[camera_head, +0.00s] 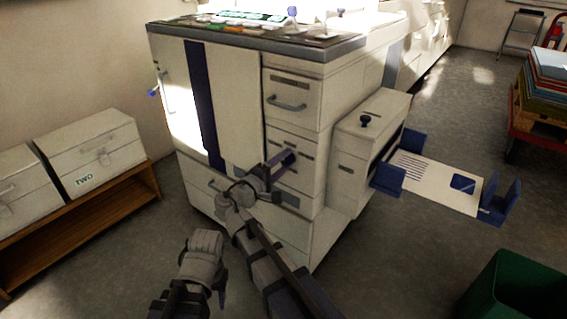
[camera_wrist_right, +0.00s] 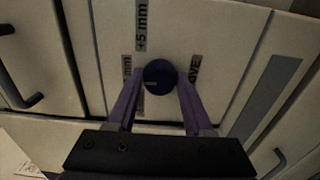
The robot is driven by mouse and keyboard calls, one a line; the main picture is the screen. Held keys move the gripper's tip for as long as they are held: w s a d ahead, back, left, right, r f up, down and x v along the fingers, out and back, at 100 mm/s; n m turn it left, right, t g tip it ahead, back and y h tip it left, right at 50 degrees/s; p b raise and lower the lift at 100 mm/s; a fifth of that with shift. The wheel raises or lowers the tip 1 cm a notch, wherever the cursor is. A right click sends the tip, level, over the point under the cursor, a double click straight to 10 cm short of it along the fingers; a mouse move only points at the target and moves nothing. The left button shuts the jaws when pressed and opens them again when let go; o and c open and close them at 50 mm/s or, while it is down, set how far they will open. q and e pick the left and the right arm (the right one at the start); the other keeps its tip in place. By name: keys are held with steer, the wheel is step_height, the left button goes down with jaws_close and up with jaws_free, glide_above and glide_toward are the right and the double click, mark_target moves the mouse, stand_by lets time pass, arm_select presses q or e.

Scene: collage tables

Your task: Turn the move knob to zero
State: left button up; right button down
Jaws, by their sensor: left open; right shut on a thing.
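The dark blue round move knob (camera_wrist_right: 160,75) sits on the pale cabinet front, with a small light mark at its lower left. A "+5 mm" label (camera_wrist_right: 141,25) is above it; another label ending in "mm" (camera_wrist_right: 127,67) is at its left and a partly hidden title (camera_wrist_right: 194,68) at its right. My right gripper (camera_wrist_right: 158,90) is shut on the knob, one purple finger on each side. In the head view it (camera_head: 280,167) reaches the front of the cabinet. My left gripper (camera_head: 220,284) is low at the left, away from the cabinet; its fingers hardly show.
The cabinet (camera_head: 235,95) has drawers and handles around the knob. A side unit (camera_head: 350,150) with a sheet (camera_head: 435,182) on blue guides juts out at right. Boxes (camera_head: 95,155) stand on a wooden shelf at left. A green bin (camera_head: 515,290) is at lower right.

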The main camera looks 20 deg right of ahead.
steer(key=shift+c, duration=1.5)
jaws_free()
